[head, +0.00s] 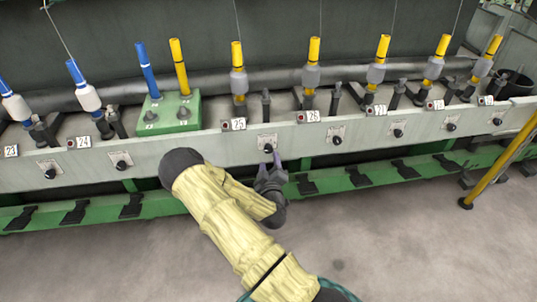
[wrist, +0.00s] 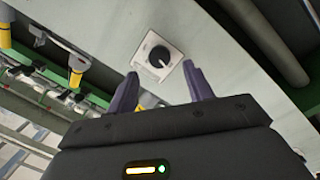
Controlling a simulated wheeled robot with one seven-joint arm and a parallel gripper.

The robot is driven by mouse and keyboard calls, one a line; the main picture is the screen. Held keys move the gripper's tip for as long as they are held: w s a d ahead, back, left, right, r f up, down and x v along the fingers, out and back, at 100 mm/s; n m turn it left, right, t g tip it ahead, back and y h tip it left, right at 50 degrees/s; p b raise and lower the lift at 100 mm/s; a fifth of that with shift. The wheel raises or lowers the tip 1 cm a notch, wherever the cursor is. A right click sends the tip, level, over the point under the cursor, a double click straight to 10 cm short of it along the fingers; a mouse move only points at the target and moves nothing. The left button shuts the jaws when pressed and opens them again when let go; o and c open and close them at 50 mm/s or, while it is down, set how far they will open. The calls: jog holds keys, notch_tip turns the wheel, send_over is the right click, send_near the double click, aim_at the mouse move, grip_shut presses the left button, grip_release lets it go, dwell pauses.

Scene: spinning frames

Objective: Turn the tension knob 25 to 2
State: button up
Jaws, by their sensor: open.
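The tension knob 25 (head: 267,148) is a small black knob on a pale dial plate, set in the light front panel to the right of the label 25 (head: 238,124). In the wrist view the knob (wrist: 158,57) shows on its square plate, with a light mark on its face; the dial numbers are too small to read. My gripper (head: 271,161) is just below and in front of the knob. Its two purple fingers are open and empty, and in the wrist view the gripper (wrist: 159,77) points at the knob, which appears just beyond the fingertips. No contact shows.
A similar knob (head: 337,140) is to the right, and another (head: 121,163) is to the left. Yellow spindles (head: 312,62) and a green block (head: 170,112) stand above the panel. A green rail (head: 350,180) runs below. A yellow post (head: 505,157) is at the right.

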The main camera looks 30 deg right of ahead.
aim_at(268, 151)
jog(key=x, duration=0.5)
jog(key=shift+w+d+b, duration=0.15)
jog(key=shift+w+b, duration=0.05)
jog(key=shift+b, duration=0.15)
jog(key=c, duration=0.9)
